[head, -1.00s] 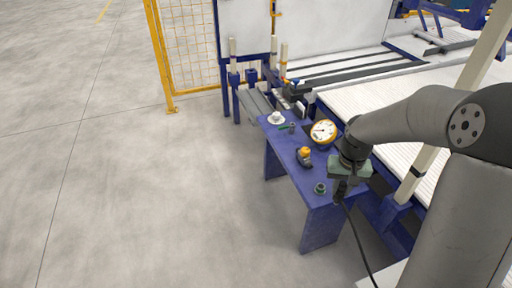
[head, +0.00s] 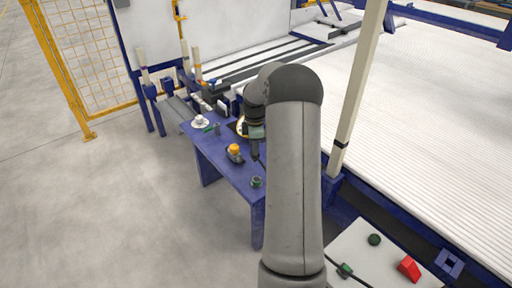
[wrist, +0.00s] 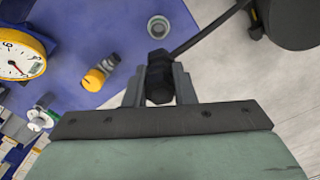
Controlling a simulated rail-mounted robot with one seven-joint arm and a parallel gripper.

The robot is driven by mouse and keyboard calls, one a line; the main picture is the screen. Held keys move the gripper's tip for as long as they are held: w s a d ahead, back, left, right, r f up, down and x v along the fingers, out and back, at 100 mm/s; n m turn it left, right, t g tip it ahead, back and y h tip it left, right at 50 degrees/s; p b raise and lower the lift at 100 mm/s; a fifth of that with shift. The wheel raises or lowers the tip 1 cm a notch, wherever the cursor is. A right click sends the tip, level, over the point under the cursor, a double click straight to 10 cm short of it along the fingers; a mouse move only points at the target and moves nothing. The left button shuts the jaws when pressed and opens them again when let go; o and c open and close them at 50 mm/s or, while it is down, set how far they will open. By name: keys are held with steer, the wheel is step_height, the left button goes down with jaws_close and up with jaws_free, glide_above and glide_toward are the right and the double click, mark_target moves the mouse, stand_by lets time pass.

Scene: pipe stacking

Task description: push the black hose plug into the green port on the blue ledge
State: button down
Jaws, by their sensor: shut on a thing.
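The black hose plug (wrist: 158,78) is between the two fingers of my gripper (wrist: 160,88), which is shut on it. A dark hose runs from it to the upper right in the wrist view. The green port (head: 256,182) is a short upright ring near the front end of the blue ledge (head: 212,157). In the wrist view the port (wrist: 158,27) looks grey-green with an open middle, just beyond the plug and apart from it. In the head view my arm hides part of the gripper and the ledge's right side.
A pale panel with a red block (head: 409,268) is at lower right.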

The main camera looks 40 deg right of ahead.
steer(key=shift+s+d+f, duration=0.1)
steer(key=shift+d+f, duration=0.2)
steer(key=shift+d, duration=0.05)
step_height(320, 180, down, 9)
steer(key=b, duration=0.7)
steer(key=shift+r, duration=0.15)
steer(key=shift+f+b, duration=0.45)
steer(key=shift+f, duration=1.2)
stand_by(1.1)
steer(key=c, duration=1.1)
jaws_free()
